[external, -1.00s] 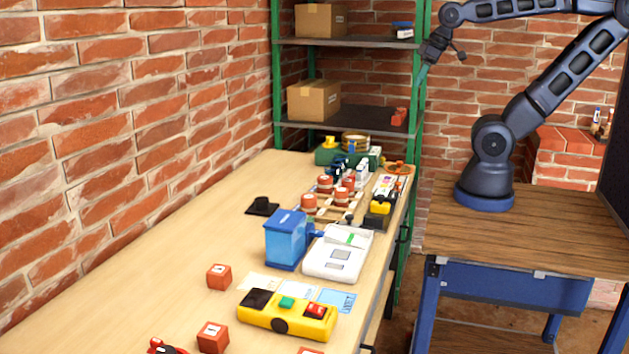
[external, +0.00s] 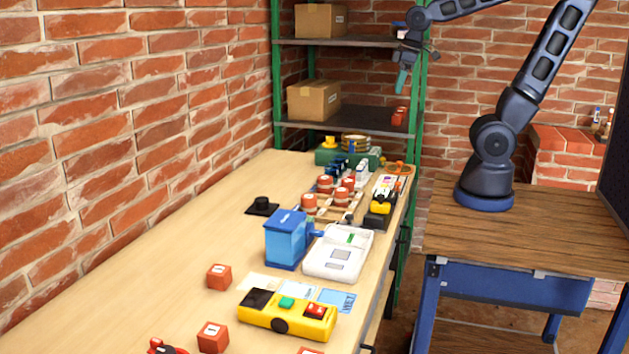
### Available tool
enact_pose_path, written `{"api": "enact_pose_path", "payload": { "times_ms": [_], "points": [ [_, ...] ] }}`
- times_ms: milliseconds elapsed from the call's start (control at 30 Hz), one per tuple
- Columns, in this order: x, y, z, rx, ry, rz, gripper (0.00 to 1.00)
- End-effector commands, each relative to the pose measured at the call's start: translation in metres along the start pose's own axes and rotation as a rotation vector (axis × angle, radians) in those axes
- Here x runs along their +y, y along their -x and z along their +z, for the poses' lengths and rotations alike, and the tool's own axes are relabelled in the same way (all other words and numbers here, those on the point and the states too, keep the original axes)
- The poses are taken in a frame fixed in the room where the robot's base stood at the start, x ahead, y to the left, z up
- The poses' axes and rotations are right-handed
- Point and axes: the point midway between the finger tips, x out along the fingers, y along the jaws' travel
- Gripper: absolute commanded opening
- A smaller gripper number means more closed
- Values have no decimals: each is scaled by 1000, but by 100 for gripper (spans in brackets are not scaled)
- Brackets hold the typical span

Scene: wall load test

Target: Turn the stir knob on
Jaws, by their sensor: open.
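No knob in view carries a readable stir label. A round black knob (external: 262,202) stands on a flat black plate on the wooden bench, near the brick wall. A yellow control box (external: 262,314) at the front of the bench has a green button, a red switch and a round dark part on its front face; I cannot tell whether that part is a knob. My gripper (external: 402,80) is open and hangs in the air in front of the shelf rack, above the far end of the bench. It touches neither and appears empty.
A blue box (external: 285,240) and a white device (external: 338,254) stand mid-bench. Red-capped containers (external: 325,184) and a green case (external: 328,157) crowd the far end. Red cubes (external: 219,277) lie near the front. The left strip of bench (external: 150,255) is clear.

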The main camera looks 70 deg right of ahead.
Motion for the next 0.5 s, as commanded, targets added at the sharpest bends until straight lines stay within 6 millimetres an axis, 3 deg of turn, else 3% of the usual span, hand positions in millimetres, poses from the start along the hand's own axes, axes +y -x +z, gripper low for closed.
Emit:
{"api": "enact_pose_path", "payload": {
  "times_ms": [500],
  "points": [
    [13,-86,-66,-218,215,-24,50]
  ]
}}
